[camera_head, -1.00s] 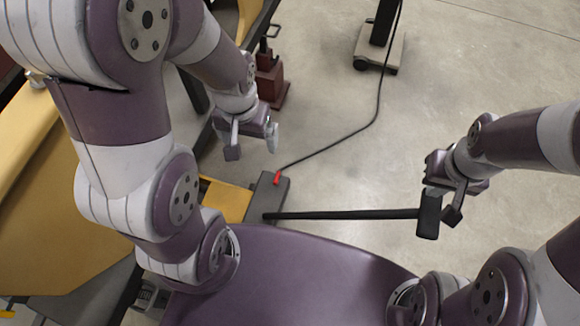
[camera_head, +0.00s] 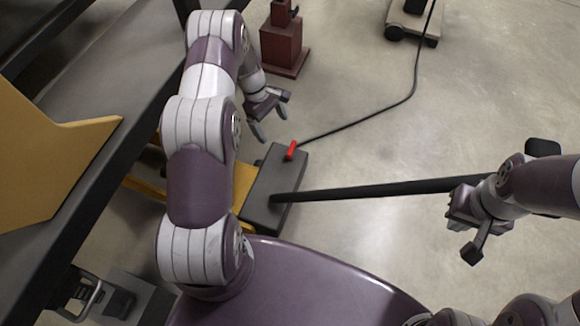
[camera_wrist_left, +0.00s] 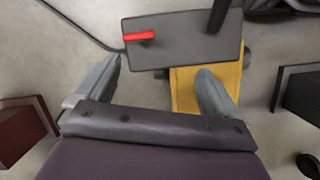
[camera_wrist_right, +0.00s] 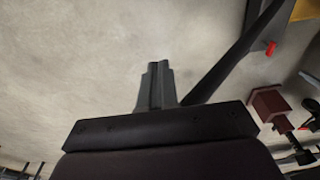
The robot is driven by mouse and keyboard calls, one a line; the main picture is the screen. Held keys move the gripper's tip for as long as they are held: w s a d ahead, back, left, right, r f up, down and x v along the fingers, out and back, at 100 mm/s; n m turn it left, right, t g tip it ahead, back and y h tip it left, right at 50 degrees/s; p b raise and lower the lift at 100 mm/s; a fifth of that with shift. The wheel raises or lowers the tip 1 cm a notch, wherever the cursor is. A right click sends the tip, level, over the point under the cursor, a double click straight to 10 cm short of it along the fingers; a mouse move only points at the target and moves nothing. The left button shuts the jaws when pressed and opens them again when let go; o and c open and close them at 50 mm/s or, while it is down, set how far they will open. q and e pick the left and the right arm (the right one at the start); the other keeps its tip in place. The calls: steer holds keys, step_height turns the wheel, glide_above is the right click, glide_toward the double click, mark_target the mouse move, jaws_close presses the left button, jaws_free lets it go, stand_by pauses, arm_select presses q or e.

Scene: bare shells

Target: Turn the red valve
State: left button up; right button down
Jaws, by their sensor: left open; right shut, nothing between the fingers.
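The red valve (camera_head: 291,150) is a small red handle on the upper edge of a dark grey box (camera_head: 262,212). In the left wrist view the red handle (camera_wrist_left: 139,36) lies at the box's left end, beyond my fingertips. My left gripper (camera_head: 270,124) is open and empty, just up and left of the handle in the head view, apart from it. My right gripper (camera_head: 472,250) is shut and empty, far to the right. Its closed fingers show in the right wrist view (camera_wrist_right: 156,70), with the red handle (camera_wrist_right: 270,48) far off at upper right.
A black bar (camera_head: 380,189) runs from the grey box to the right, passing behind my right gripper. A black cable (camera_head: 400,103) trails from near the valve. A dark red block (camera_head: 284,45) stands above. A dark bench edge (camera_head: 110,150) lies left. The floor between is clear.

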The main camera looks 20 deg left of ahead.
mark_target(291, 147)
arm_select(q)
steer(key=w+d+f+n+b, duration=0.1)
steer(key=f+b, duration=0.1)
steer(key=f, duration=0.2)
steer(key=w+d+f+n+b, duration=0.1)
steer(key=d+f+b, duration=0.1)
steer(key=f, duration=0.3)
steer(key=w+d+f+n+h+b, duration=0.1)
steer(key=f+b, duration=0.2)
steer(key=f, duration=0.2)
steer(key=shift+w+d+t, duration=0.2)
steer(key=shift+w+t, duration=0.05)
steer(key=shift+t, duration=0.15)
arm_select(e)
step_height(291, 147, down, 9)
arm_select(q)
steer(key=c, duration=1.1)
steer(key=shift+o, duration=0.3)
steer(key=shift+n, duration=0.3)
